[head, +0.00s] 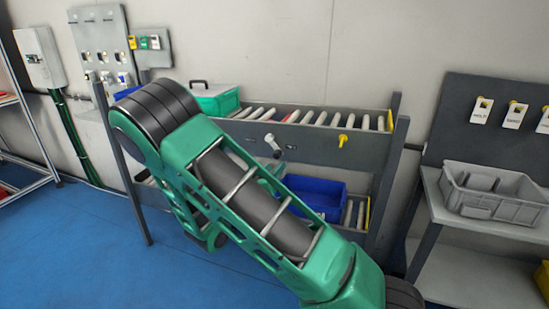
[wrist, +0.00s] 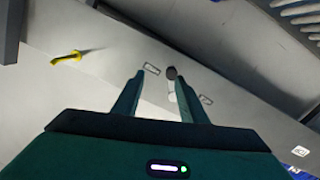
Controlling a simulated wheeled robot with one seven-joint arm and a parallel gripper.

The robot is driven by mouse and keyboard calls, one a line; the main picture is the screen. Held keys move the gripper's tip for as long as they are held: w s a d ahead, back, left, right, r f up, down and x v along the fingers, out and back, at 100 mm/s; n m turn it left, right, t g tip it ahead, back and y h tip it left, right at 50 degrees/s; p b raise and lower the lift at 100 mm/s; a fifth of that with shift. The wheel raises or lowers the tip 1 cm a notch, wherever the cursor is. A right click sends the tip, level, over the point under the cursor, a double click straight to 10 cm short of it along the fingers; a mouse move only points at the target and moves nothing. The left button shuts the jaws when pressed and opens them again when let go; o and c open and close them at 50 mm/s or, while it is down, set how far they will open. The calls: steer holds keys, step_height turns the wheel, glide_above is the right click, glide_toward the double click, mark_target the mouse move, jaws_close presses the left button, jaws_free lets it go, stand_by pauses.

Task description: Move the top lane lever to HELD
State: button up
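The top lane lever (head: 270,141) is a pale handle on the grey front rail of the upper roller lane. In the wrist view, a dark round knob (wrist: 171,72) with a pale stem below it appears to be this lever. Small labels flank it on the rail: one to the left (wrist: 152,69) and one to the right (wrist: 205,99); their text is unreadable. My gripper (wrist: 160,77) is open, its fingers pointing at the rail. The knob shows just beyond the fingertips, nearer the right finger. Contact cannot be told. In the head view my arm largely hides the gripper.
A yellow handle (head: 343,140) sits right of the lever on the same rail. A green case (head: 215,98) stands at the upper lane's left end. A blue bin (head: 318,197) sits on the lower lane. A grey crate (head: 493,190) stands on the right bench.

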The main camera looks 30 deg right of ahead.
mark_target(276, 156)
steer(key=shift+n+t, duration=0.4)
steer(key=shift+t, duration=0.2)
steer(key=w+d, duration=0.4)
steer(key=w, duration=0.1)
steer(key=w+d, duration=0.2)
steer(key=w, duration=0.1)
steer(key=shift+d, duration=0.2)
steer(key=shift+c, duration=0.4)
